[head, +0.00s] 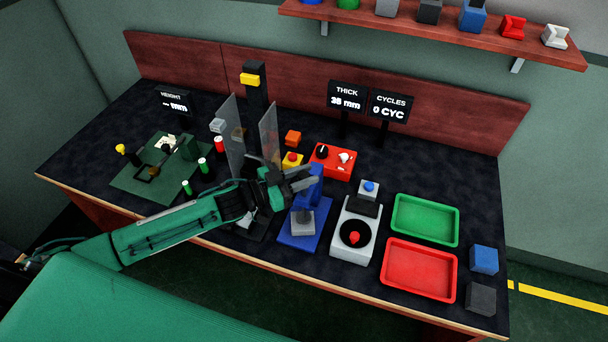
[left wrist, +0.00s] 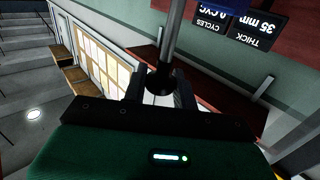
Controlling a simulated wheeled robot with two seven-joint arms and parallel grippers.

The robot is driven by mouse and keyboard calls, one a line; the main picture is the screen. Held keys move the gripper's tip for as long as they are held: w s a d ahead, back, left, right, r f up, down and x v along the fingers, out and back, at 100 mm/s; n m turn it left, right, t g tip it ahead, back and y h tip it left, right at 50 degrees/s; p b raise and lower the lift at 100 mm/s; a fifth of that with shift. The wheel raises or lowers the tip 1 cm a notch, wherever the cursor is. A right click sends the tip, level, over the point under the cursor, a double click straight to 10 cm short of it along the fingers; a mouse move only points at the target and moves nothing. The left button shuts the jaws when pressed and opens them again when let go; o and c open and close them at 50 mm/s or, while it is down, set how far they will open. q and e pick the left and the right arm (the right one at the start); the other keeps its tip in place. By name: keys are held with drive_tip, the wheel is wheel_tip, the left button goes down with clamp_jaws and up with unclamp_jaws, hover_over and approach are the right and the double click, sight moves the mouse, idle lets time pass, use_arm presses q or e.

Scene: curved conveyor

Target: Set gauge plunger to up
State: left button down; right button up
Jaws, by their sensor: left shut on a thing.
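The blue gauge (head: 296,239) stands near the front middle of the bench, with a grey block (head: 302,222) on its base. My left gripper (head: 312,178) is at the top of the gauge's blue column, coming in from the left. In the left wrist view a dark rod with a rounded black end, which I take as the gauge plunger (left wrist: 163,80), sits between the fingers, and the gripper is shut on it. The fingers and column hide most of the plunger in the head view. The THICK display (head: 347,96) shows a millimetre value in the thirties. My right gripper is not in view.
A green tray (head: 397,227) and a red tray (head: 387,272) are farther right. Clear upright panels (head: 270,128) stand behind my left gripper. A red control box (head: 334,172) is behind the gauge.

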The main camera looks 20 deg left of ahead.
use_arm(q)
wheel_tip(320, 180, up, 4)
drive_tip(key=p, duration=0.3)
drive_tip(key=shift+r, duration=0.25)
drive_tip(key=c, duration=1.2)
unclamp_jaws()
drive_tip(key=shift+f, duration=0.1)
drive_tip(key=shift+o, duration=0.2)
drive_tip(key=shift+s+a+f, duration=0.1)
drive_tip(key=shift+s+a, duration=0.1)
drive_tip(key=shift+a, duration=0.05)
drive_tip(key=b+v, duration=0.4)
drive_tip(key=v, duration=0.9)
